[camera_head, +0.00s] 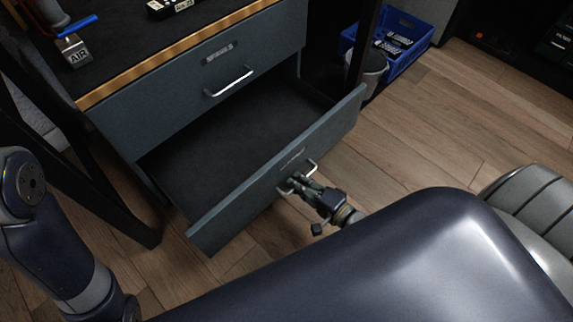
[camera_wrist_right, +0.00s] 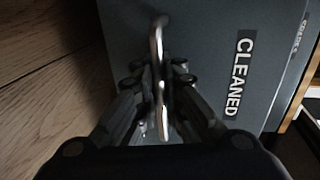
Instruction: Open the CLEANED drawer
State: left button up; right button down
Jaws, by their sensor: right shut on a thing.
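The CLEANED drawer (camera_head: 325,133) is the lower drawer of a grey-blue cabinet and stands pulled well out; its inside looks empty and dark. Its label CLEANED shows in the right wrist view (camera_wrist_right: 244,75). My right gripper (camera_head: 301,182) is at the drawer front, shut on the drawer's metal handle (camera_head: 312,168). The handle also shows between the fingers in the right wrist view (camera_wrist_right: 157,45). My left arm shows at the left edge of the head view, but its gripper is out of view.
The upper drawer (camera_head: 170,101) is shut, with its own metal handle (camera_head: 229,82). A blue crate (camera_head: 408,62) and a grey bin (camera_head: 371,68) stand on the floor at the back right. A dark table leg stands left of the cabinet. Wooden floor right of the drawer is clear.

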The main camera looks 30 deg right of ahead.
jog(key=shift+s+d, duration=0.15)
jog(key=shift+s, duration=0.3)
jog(key=c, duration=2)
grip_release()
jog(key=shift+s, duration=0.1)
jog(key=v, duration=0.7)
jog(key=shift+s+d, duration=0.1)
jog(key=shift+s, duration=0.1)
